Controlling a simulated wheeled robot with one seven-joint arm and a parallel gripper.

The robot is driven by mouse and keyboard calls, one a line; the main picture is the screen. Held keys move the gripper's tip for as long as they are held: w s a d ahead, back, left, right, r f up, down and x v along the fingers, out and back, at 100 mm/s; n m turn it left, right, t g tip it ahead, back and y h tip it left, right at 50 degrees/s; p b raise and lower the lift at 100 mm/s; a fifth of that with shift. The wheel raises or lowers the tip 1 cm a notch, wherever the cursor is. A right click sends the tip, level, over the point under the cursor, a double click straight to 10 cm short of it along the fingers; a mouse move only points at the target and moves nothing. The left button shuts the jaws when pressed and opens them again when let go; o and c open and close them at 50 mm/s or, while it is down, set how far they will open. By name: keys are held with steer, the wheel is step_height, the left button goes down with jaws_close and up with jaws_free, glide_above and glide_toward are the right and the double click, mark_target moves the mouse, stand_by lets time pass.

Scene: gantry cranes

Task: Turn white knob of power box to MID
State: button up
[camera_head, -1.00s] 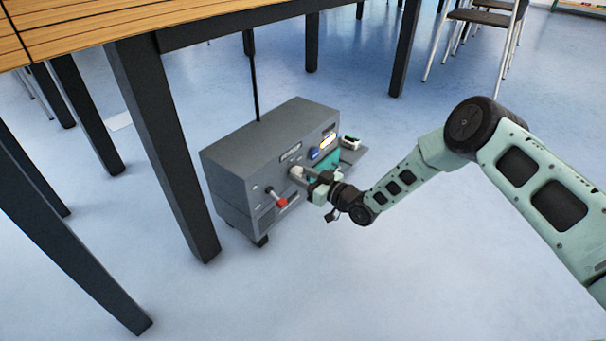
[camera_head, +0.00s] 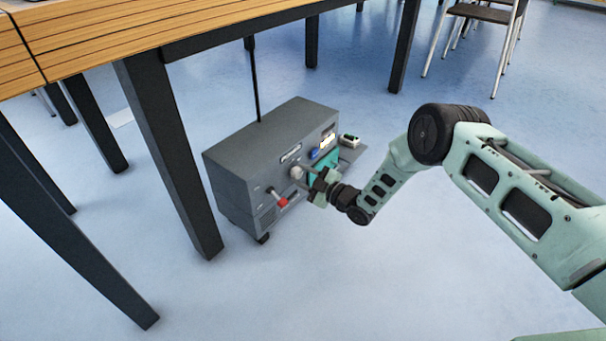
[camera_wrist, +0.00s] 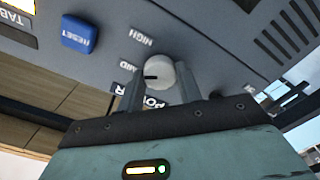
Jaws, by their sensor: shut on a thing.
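The grey power box (camera_head: 235,160) stands on the floor beside the table. Its white knob (camera_wrist: 158,74) sits on the front panel, and it also shows in the head view (camera_head: 296,172). My gripper (camera_wrist: 160,80) is shut on the knob, one finger on each side; in the head view the gripper (camera_head: 312,184) reaches the panel from the right. A dark mark on the knob points left in the wrist view, towards a partly hidden label ending in "ARD". A "HIGH" label (camera_wrist: 143,36) is above it. Other lettering is partly covered by the fingers.
A blue RESET button (camera_wrist: 78,34) and a red-tipped lever (camera_head: 281,202) are on the same panel. A wooden table (camera_head: 120,35) with dark legs stands at the left, close to the box. Chairs (camera_head: 485,20) are at the back. The floor at the front is clear.

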steer(key=shift+d+n, duration=0.1)
steer(key=shift+n, duration=0.2)
stand_by(0.4)
steer(key=o, duration=1)
steer(key=shift+s, duration=0.1)
steer(key=p+v, duration=0.8)
steer(key=v, duration=0.9)
steer(key=shift+d, duration=0.15)
